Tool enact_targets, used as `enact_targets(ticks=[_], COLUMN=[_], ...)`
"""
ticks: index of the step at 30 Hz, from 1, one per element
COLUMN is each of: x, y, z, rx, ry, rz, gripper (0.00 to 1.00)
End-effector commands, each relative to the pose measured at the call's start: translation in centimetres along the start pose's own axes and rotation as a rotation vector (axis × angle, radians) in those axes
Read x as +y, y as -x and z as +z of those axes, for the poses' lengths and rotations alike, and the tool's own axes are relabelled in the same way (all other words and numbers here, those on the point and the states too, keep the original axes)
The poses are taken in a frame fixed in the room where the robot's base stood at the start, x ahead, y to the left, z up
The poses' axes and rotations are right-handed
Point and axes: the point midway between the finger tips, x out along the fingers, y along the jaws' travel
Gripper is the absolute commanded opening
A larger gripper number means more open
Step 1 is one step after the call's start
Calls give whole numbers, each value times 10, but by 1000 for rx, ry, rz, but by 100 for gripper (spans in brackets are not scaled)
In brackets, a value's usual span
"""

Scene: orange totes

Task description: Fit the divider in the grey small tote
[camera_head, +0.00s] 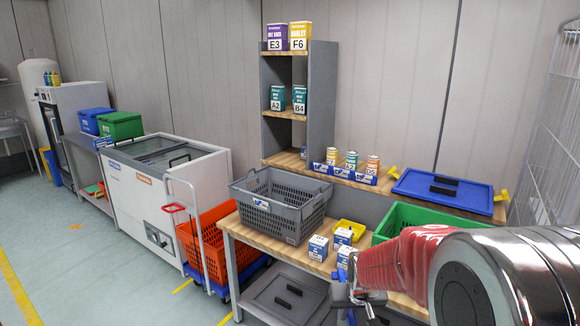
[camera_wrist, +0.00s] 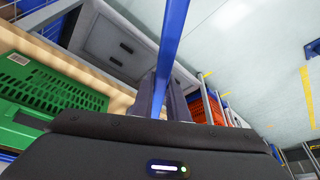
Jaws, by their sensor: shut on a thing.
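The grey small tote (camera_head: 291,222) stands upright on the wooden worktable, left of my gripper, with slotted walls and a white-blue label. Its inside looks empty from here, though the near wall hides part of the floor. My gripper (camera_head: 355,288) is in front of the table's right part, apart from the tote. In the wrist view my gripper (camera_wrist: 178,104) is shut on the divider (camera_wrist: 172,45), a thin blue panel seen nearly edge-on that runs up out of the picture. In the head view only small blue bits show beside the jaws.
White-blue boxes (camera_head: 318,248) and a yellow bin (camera_head: 352,227) stand between the tote and my arm. A green crate (camera_head: 400,214) and blue lid (camera_head: 443,188) are to the right. An orange tote (camera_head: 212,245) sits on a trolley left of the table.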

Motion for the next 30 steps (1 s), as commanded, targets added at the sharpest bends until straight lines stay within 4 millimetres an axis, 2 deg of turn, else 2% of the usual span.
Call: enact_targets(ticks=[4, 7, 15, 18, 22, 30], x=[0, 0, 0, 0, 0, 0], y=[-5, -20, -86, -103, -113, -114], z=[3, 11, 60, 76, 86, 87], rx=[-1, -3, -8, -4, -1, 1], ry=[0, -1, -1, -1, -1, -1], rz=[0, 0, 0, 0, 0, 0], gripper=[0, 0, 0, 0, 0, 0])
